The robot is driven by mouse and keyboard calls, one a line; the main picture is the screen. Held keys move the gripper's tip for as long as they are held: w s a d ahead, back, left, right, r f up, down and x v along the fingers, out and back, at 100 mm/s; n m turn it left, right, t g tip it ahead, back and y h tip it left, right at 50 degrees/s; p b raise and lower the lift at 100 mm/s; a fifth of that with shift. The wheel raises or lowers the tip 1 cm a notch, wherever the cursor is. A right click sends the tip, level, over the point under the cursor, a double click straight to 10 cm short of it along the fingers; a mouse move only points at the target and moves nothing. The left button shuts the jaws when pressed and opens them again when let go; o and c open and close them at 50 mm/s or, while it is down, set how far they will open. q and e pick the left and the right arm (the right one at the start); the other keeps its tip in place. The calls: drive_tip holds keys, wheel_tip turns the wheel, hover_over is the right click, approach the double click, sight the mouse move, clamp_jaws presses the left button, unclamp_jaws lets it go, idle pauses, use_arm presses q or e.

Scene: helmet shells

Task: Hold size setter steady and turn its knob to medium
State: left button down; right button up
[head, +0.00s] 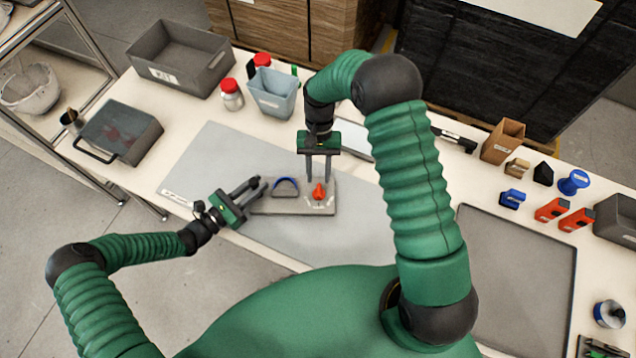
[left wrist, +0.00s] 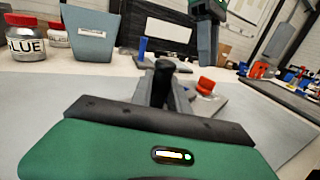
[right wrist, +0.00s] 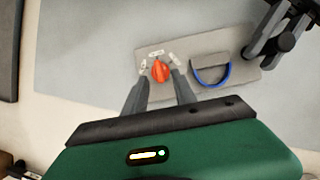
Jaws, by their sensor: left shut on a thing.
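The size setter is a grey plate (head: 292,207) with a blue-edged loop (head: 286,183) and an orange-red knob (head: 318,192). The knob (right wrist: 160,71) has several small white labels around it, too small to read. My left gripper (head: 258,187) is shut on the setter's left end; in the left wrist view a black upright part (left wrist: 162,82) shows at its fingers. My right gripper (head: 317,179) points down over the knob, open, with one finger toward each side of it. In the right wrist view the knob shows just beyond the fingertips, apparently untouched.
The setter lies on a light grey mat (head: 225,150). Behind stand a blue-grey bin (head: 272,95), red-lidded jars (head: 231,94) and a grey crate (head: 180,58). At right are a dark tray mat (head: 515,270), orange blocks (head: 552,210) and blue parts (head: 512,198).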

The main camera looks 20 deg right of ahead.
drive_tip(key=v, duration=0.7)
drive_tip(key=shift+r, duration=0.1)
use_arm(q)
drive_tip(key=c, duration=1.2)
unclamp_jaws()
drive_tip(key=v, duration=1.2)
drive_tip(key=shift+w+f, duration=0.15)
drive_tip(key=b+v, duration=0.1)
drive_tip(key=v, duration=0.6)
drive_tip(key=shift+a, duration=0.15)
use_arm(e)
drive_tip(key=shift+a+f, duration=0.1)
drive_tip(key=shift+f, duration=0.45)
